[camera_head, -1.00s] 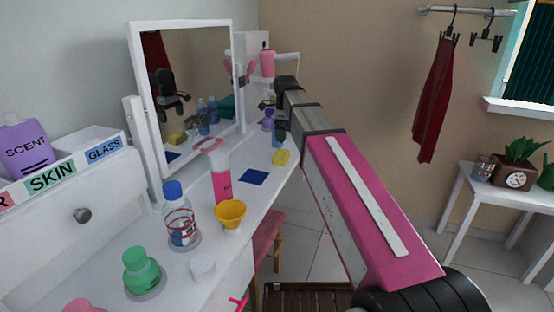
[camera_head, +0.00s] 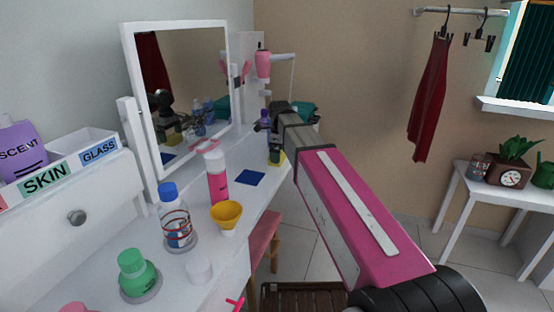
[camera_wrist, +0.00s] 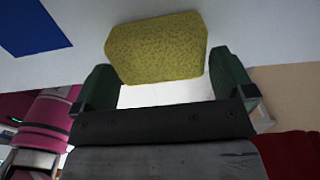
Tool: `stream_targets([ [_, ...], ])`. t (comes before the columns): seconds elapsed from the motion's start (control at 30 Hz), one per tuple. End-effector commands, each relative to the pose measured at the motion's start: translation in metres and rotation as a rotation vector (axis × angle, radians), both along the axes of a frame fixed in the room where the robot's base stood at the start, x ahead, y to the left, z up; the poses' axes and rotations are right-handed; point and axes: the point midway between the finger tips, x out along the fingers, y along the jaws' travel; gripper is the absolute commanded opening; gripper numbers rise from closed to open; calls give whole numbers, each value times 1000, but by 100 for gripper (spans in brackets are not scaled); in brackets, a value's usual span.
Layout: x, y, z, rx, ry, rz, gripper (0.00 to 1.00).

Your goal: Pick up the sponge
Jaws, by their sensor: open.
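The yellow sponge (camera_head: 283,158) lies on the white vanity top near its right edge, partly hidden by my gripper in the head view. In the wrist view the sponge (camera_wrist: 157,46) fills the upper middle, with its near part between the two fingertips. My gripper (camera_wrist: 163,68) is open, with one dark green finger on each side of the sponge. A small gap shows at the right finger; at the left finger I cannot tell whether it touches. In the head view my gripper (camera_head: 275,158) is low over the vanity top, right at the sponge.
A blue square (camera_head: 251,177) lies left of the sponge. The mirror (camera_head: 185,95) rises behind. A stool (camera_head: 264,240) stands below the right edge.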

Motion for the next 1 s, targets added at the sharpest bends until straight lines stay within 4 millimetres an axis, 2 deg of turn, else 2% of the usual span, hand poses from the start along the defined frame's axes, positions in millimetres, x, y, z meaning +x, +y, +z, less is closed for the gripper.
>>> stream_targets([
  [0.1,0,0,-13,-1,1,0,100],
  [0.37,0,0,-15,0,0,0,100],
  [0.4,0,0,-16,0,0,0,87],
  [0.47,0,0,-15,0,0,0,68],
  [0.83,0,0,-14,0,0,0,67],
  [1.0,0,0,-6,0,0,0,67],
])
